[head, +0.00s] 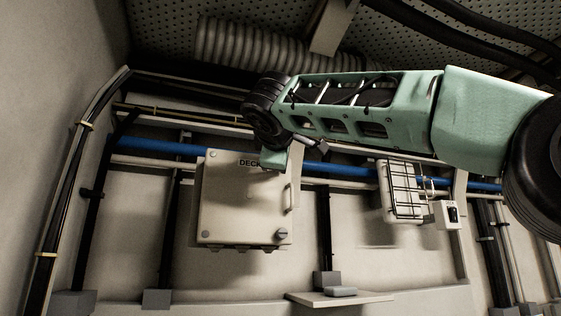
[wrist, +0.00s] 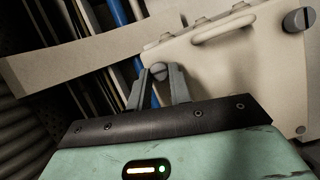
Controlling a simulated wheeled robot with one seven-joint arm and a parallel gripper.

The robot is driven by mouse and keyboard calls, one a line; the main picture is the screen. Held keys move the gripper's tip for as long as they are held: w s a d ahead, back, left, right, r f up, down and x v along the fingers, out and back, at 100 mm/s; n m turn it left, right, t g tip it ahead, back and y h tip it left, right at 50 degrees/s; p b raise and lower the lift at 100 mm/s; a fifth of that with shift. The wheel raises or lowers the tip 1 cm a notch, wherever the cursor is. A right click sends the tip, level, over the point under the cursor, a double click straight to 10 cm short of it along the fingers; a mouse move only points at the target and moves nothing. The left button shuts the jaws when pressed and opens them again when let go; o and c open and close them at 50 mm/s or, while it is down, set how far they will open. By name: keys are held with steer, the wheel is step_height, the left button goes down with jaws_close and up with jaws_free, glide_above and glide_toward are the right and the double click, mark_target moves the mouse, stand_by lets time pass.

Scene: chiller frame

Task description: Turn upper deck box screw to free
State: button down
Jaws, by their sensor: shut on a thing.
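The deck box (head: 240,205) is a pale closed box on the wall, lettered "DECK" near its top edge. My arm and hand cover its upper right corner in the head view. In the wrist view the box (wrist: 230,75) fills the right side. The upper screw (wrist: 159,70) is a round grey slotted head at the box corner. My gripper (wrist: 158,78) is shut on it, one grey finger on each side. The lower screw (head: 282,234) is grey, at the lower right corner; it also shows in the wrist view (wrist: 297,19), standing apart from my gripper.
A pale handle (wrist: 225,27) lies along the box edge between the two screws. Blue pipe (head: 340,170) runs behind the box. A caged lamp (head: 402,192) and a small switch box (head: 447,214) are to the right. A small ledge (head: 340,298) juts out below.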

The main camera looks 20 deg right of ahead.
stand_by(0.5)
steer(key=c, duration=1.3)
jaws_free()
steer(key=b+v, duration=0.4)
steer(key=v, duration=1.3)
steer(key=shift+s+a, duration=0.15)
